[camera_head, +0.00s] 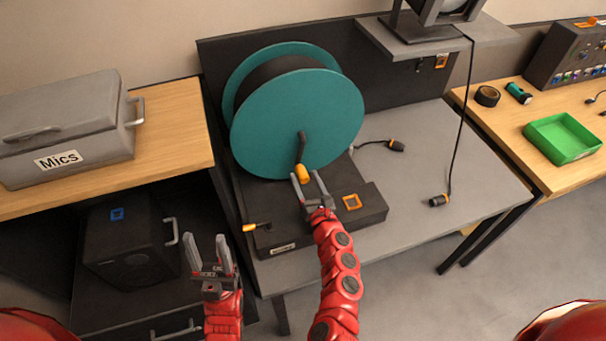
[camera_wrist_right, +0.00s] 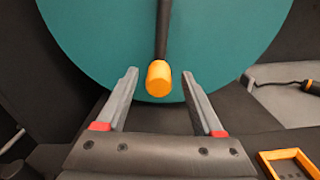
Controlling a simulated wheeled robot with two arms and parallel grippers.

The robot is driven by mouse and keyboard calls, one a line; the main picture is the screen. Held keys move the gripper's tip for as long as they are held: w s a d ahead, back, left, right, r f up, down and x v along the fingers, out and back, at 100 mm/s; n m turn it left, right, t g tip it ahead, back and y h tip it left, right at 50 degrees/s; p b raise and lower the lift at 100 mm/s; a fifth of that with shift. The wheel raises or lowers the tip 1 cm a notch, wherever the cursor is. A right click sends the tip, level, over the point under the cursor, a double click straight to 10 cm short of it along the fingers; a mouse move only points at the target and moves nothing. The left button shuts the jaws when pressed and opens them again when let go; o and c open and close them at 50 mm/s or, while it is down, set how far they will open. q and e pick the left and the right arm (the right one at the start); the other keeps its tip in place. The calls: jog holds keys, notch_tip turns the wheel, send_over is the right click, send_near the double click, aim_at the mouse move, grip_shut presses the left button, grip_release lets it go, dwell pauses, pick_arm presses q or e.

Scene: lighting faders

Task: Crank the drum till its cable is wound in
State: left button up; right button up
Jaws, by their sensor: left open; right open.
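The teal drum (camera_head: 297,120) stands upright on a dark base (camera_head: 362,213) on the grey table. Its dark crank arm hangs down from the hub and ends in an orange handle (camera_head: 302,173). A short cable with an orange-banded plug (camera_head: 396,145) lies on the table right of the drum. My left gripper (camera_head: 208,245) is open and empty, lower left, in front of the dark speaker box.
A grey case marked Mics (camera_head: 65,128) sits on the left wooden bench. A green tray (camera_head: 562,138) stands on the right bench. The table's front right is mostly clear.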

jog(key=shift+x, duration=1.05)
grip_shut()
jog(key=shift+f, duration=0.1)
dwell(0.6)
